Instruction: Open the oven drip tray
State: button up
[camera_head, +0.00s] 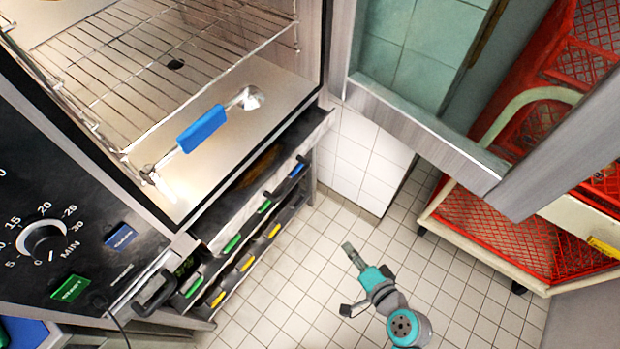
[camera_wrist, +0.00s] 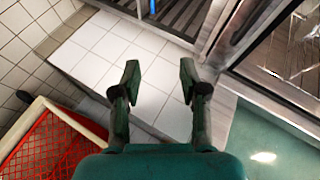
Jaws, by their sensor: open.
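The oven (camera_head: 320,60) stands at the left in the head view with its cavity open. Below its floor is a dark slot, with a brownish surface inside and a pale strip along its front; this looks like the drip tray (camera_head: 225,216). How far it stands out, I cannot tell. My gripper (camera_head: 348,249) is over the tiled floor, right of the oven front and apart from it. In the wrist view my gripper (camera_wrist: 160,78) has its two fingers spread, with nothing between them but pale tiles beyond.
The glass oven door (camera_head: 425,125) stands open to the right of the cavity. A blue-handled utensil (camera_head: 203,128) lies on the oven floor. Drawers with colored labels (camera_head: 245,255) are below. A cart with red crates (camera_head: 530,235) stands at the right. Tiled floor between is clear.

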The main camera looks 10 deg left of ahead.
jog(key=w+a+r+g+y, duration=0.1)
jog(key=w+a+r+y, duration=0.2)
jog(key=w+a, duration=0.15)
jog(key=n+g+y, duration=0.2)
jog(key=g+y, duration=0.1)
send_near(294, 179)
jog(key=x, duration=1)
jog(key=shift+f, duration=0.45)
grip_shut()
